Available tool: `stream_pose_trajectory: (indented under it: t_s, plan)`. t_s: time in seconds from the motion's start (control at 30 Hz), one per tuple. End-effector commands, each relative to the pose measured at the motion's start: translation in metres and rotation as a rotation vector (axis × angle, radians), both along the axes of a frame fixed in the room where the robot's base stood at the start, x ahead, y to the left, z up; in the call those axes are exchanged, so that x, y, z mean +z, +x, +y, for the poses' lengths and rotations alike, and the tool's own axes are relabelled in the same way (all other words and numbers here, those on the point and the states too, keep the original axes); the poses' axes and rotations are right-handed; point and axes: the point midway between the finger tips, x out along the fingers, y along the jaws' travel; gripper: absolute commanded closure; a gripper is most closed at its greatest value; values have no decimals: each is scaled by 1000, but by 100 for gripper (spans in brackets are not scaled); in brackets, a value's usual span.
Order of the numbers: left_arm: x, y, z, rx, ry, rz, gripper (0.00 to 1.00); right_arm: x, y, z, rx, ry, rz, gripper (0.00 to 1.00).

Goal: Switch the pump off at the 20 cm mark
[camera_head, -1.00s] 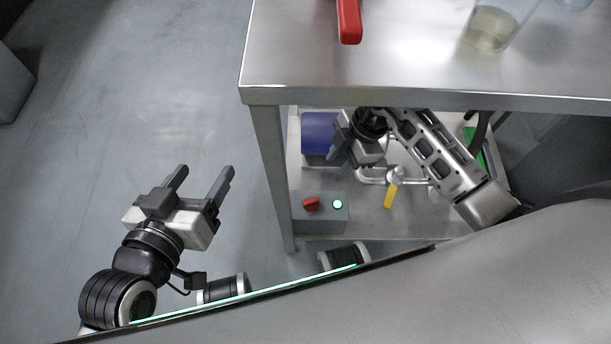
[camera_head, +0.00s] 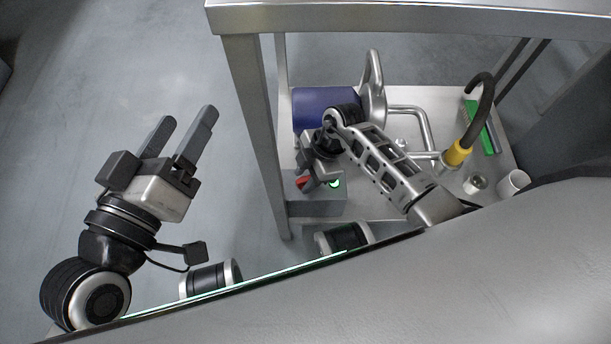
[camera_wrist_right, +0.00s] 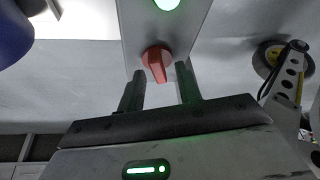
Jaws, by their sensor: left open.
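The grey switch box (camera_head: 318,207) stands on the lower shelf with a red rotary knob (camera_head: 302,182) and a lit green lamp (camera_head: 335,183). The blue pump motor (camera_head: 322,104) lies behind it. My right gripper (camera_head: 319,184) is over the box at the knob. In the right wrist view its fingers (camera_wrist_right: 160,84) are open, one on each side of the red knob (camera_wrist_right: 157,64), which sits around the fingertips; contact cannot be told. The lamp there (camera_wrist_right: 167,4) glows green. My left gripper (camera_head: 188,117) is open and empty over the floor. No 20 cm mark is visible.
The steel tabletop edge (camera_head: 420,18) and its front leg (camera_head: 258,130) frame the shelf. A pipe with a yellow-collared black hose (camera_head: 458,152), a green object (camera_head: 482,125) and a white cup (camera_head: 513,182) are at the right. The floor at left is clear.

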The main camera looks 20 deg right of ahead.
Motion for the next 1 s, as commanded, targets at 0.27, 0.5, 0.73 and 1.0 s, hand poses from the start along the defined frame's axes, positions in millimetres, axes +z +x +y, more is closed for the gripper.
stream_pose_trajectory:
  t_s: [0.27,0.5,0.73,1.0]
  plan:
    - [1,0,0,0,-3,-1,36,0,0,0,0,0,-1,71]
    - [1,0,0,0,-2,-1,36,0,0,0,0,0,0,100]
    - [3,0,0,1,4,-3,36,1,0,0,26,-1,1,100]
    - [4,2,2,9,41,-2,36,2,1,-1,169,-3,2,100]
